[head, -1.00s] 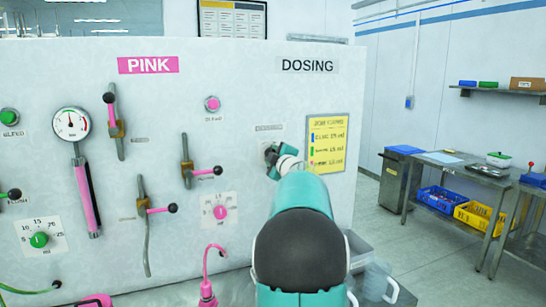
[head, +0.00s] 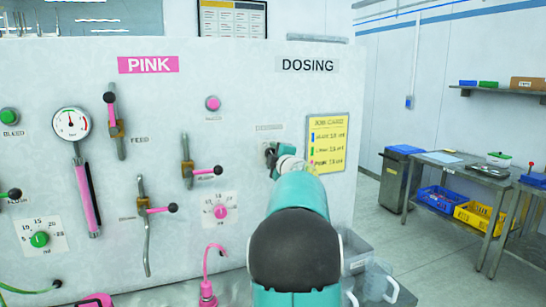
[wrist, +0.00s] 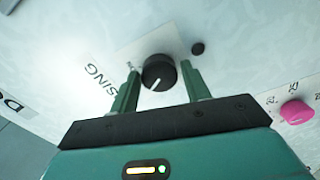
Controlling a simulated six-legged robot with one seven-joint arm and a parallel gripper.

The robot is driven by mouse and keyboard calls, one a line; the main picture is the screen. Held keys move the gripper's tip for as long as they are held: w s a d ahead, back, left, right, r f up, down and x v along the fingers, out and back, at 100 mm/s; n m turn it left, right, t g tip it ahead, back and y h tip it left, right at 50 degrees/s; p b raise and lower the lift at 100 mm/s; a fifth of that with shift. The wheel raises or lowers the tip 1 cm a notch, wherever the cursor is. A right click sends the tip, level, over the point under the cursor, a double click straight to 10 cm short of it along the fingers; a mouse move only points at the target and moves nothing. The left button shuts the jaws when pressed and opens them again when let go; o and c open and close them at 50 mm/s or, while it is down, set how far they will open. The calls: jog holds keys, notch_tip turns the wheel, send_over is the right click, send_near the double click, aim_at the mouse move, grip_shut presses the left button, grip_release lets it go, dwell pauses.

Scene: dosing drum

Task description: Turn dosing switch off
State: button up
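The dosing switch is a round black knob with a white pointer line (wrist: 158,72), mounted on the white panel under the DOSING sign (head: 307,65). In the wrist view its pointer line slants toward the lower left. My gripper (wrist: 160,85) has its two green fingers apart, one on each side of the knob. There is a visible gap on the right, and the left finger is close to the knob; contact cannot be told. In the head view my gripper (head: 271,156) is at the panel, and it and my arm mostly hide the knob.
A yellow instruction card (head: 327,144) is right of my gripper. The PINK section has a pink dial (head: 221,212), a pink button (head: 213,103) and levers with black ball ends (head: 218,170). Clear containers (head: 376,280) stand low at right. A side table (head: 455,165) is farther right.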

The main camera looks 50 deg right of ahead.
jog(key=shift+o, duration=0.9)
jog(key=v, duration=1.4)
jog(key=shift+w, duration=0.1)
jog(key=w+a+f+m+g, duration=0.1)
jog(key=a+f+m, duration=0.15)
jog(key=a, duration=0.55)
jog(key=w+a+f+m+g+y, duration=0.1)
jog(key=w+a+m, duration=0.15)
jog(key=a, duration=0.45)
jog(key=a+f+m+g, duration=0.1)
jog(key=a+m+g, duration=0.15)
jog(key=a, duration=0.55)
jog(key=s+a+f+g+y, duration=0.1)
jog(key=s+a+f, duration=0.3)
jog(key=a, duration=0.5)
jog(key=s+a+f+m+g+y, duration=0.1)
jog(key=s+a+f+y, duration=0.3)
jog(key=a, duration=0.5)
jog(key=s+a+f+g+y, duration=0.3)
jog(key=s+a+f, duration=0.3)
jog(key=a, duration=0.3)
jog(key=shift+a+f, duration=0.35)
